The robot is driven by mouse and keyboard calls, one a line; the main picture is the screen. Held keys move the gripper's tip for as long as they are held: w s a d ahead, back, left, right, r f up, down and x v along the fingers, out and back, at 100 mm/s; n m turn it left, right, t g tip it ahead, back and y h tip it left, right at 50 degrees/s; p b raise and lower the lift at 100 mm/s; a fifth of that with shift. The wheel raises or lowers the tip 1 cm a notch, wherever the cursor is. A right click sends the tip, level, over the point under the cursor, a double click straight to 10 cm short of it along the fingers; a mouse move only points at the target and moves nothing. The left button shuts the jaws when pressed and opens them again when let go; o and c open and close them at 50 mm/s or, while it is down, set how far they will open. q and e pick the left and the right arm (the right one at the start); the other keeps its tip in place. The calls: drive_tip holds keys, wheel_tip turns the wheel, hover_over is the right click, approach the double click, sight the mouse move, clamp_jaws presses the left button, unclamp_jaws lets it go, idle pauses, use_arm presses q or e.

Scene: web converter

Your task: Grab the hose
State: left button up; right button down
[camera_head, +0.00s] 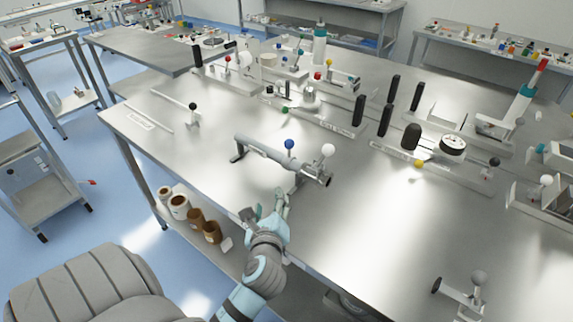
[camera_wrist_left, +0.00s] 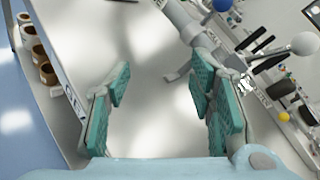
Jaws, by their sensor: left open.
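A grey tube-like device (camera_head: 268,153) lies near the front edge of the steel table, with a blue ball knob (camera_head: 289,144), a white ball knob (camera_head: 328,150) and a metal fitting at its right end. It is the most hose-like thing I see; I cannot tell for sure that it is the hose. It also shows at the upper right of the left wrist view (camera_wrist_left: 197,38). My left gripper (camera_head: 264,209) is open and empty, in front of the tube near the table edge. Its teal-padded fingers (camera_wrist_left: 165,98) stand wide apart over bare tabletop. My right gripper is not in view.
The steel table (camera_head: 370,225) has a broad clear area right of the tube. Fixtures with black posts (camera_head: 385,120) stand behind it. A small stand (camera_head: 462,298) is at the front right. Brown rolls (camera_head: 195,220) sit on a shelf below the left edge.

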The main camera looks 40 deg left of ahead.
sight(289, 148)
use_arm(q)
drive_tip(key=w+d+r+m+t+y, duration=0.1)
drive_tip(key=w+r+m+t, duration=0.2)
drive_tip(key=w+r+m, duration=0.5)
drive_tip(key=shift+m, duration=0.9)
drive_tip(key=w+a+f, duration=0.1)
drive_tip(key=w+a, duration=0.1)
drive_tip(key=w, duration=0.1)
drive_tip(key=w+a+b, duration=0.1)
drive_tip(key=w+a, duration=0.1)
drive_tip(key=a, duration=0.1)
drive_tip(key=w+a+f, duration=0.1)
drive_tip(key=w+a, duration=0.2)
drive_tip(key=shift+w+f+b, duration=0.3)
drive_tip(key=shift+f, duration=0.05)
drive_tip(key=shift+w+a, duration=0.1)
clamp_jaws()
